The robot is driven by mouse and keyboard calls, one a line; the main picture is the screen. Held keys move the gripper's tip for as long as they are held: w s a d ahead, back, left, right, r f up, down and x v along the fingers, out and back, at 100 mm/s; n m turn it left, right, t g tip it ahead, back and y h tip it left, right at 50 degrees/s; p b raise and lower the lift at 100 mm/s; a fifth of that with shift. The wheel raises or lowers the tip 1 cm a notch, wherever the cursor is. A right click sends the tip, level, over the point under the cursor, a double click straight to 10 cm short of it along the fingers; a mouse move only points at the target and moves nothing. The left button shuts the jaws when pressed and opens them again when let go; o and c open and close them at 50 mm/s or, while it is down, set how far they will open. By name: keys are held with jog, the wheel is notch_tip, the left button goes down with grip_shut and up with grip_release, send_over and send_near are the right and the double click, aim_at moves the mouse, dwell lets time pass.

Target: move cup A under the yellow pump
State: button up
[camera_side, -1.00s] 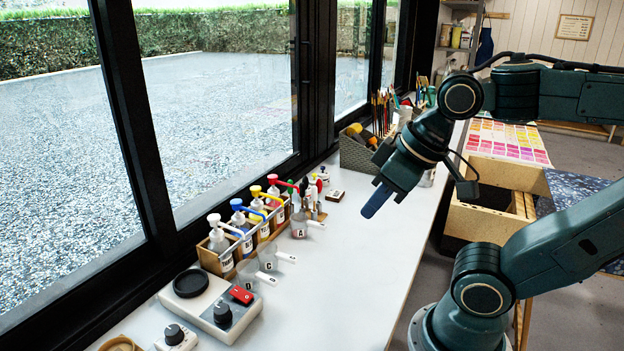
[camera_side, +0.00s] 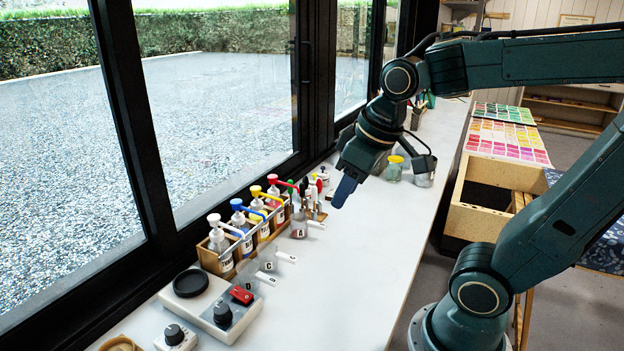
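Cup A (camera_side: 299,230) is a small clear cup with a black letter A and a white handle pointing right. It stands on the white bench in front of the right end of the pump rack. The yellow pump (camera_side: 257,191) tops a bottle in the wooden rack (camera_side: 214,262), between the blue pump (camera_side: 237,204) and the red pump (camera_side: 273,180). My gripper (camera_side: 343,194) hangs above the bench, to the upper right of cup A and apart from it. One blue finger shape shows; whether the fingers are apart cannot be seen.
Cups C (camera_side: 268,266) and B (camera_side: 247,283) stand left of cup A, handles right. A white-topped pump (camera_side: 214,219) is at the rack's left end. A scale (camera_side: 212,305) sits at front left. A yellow-lidded jar (camera_side: 394,168) stands behind my gripper. The bench's right side is clear.

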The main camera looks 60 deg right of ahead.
jog(key=w+d+f+g, duration=0.1)
jog(key=w+d+f, duration=0.1)
jog(key=w+d, duration=0.3)
jog(key=g, duration=0.3)
send_over(318, 224)
notch_tip(318, 224, down, 15)
jog(key=shift+f, duration=0.2)
jog(key=shift+d+f, duration=0.15)
jog(key=shift+f, duration=0.05)
jog(key=shift+f, duration=0.1)
jog(key=shift+f, duration=2.9)
jog(key=shift+c, duration=0.5)
